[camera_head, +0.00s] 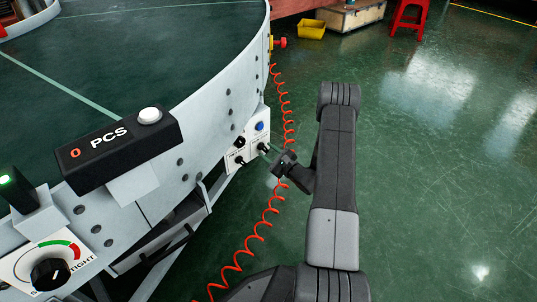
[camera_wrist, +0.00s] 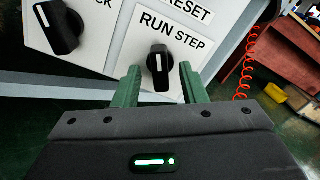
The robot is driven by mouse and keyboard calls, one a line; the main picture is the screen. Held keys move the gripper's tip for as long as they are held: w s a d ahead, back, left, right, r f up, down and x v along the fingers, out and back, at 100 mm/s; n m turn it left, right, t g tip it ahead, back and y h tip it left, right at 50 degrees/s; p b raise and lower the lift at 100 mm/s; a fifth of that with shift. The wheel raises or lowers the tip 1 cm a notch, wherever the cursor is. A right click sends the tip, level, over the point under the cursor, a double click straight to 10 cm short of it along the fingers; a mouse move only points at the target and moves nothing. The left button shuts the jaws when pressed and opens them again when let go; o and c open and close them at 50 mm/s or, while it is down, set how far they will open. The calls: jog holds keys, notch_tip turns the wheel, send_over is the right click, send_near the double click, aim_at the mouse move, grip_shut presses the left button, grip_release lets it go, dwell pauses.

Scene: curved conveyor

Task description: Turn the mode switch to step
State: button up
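The mode switch (camera_wrist: 160,72) is a black knob with a white line, on a white panel under the words RUN STEP. Its line points about straight up in the wrist view, leaning toward RUN relative to the tilted lettering. My gripper (camera_wrist: 161,77) is open, with one green finger on each side of the knob and a visible gap to each. I cannot tell how deep the fingertips reach. In the head view my gripper (camera_head: 269,152) is in front of the white control box (camera_head: 240,143), beside its lower right knob (camera_head: 264,147).
Another black knob (camera_wrist: 60,28) is left of the mode switch, and the word RESET is above it. A blue button (camera_head: 260,126) is on the box. A coiled red hose (camera_head: 271,212) hangs close by my arm. The conveyor (camera_head: 150,55) is at left; open green floor is at right.

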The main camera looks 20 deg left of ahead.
jog(key=shift+a, duration=0.1)
grip_shut()
jog(key=shift+m, duration=0.4)
jog(key=shift+m+b, duration=0.45)
jog(key=shift+m, duration=0.55)
jog(key=m, duration=0.3)
jog(key=shift+m+b, duration=0.3)
jog(key=m, duration=0.5)
jog(key=shift+m, duration=0.3)
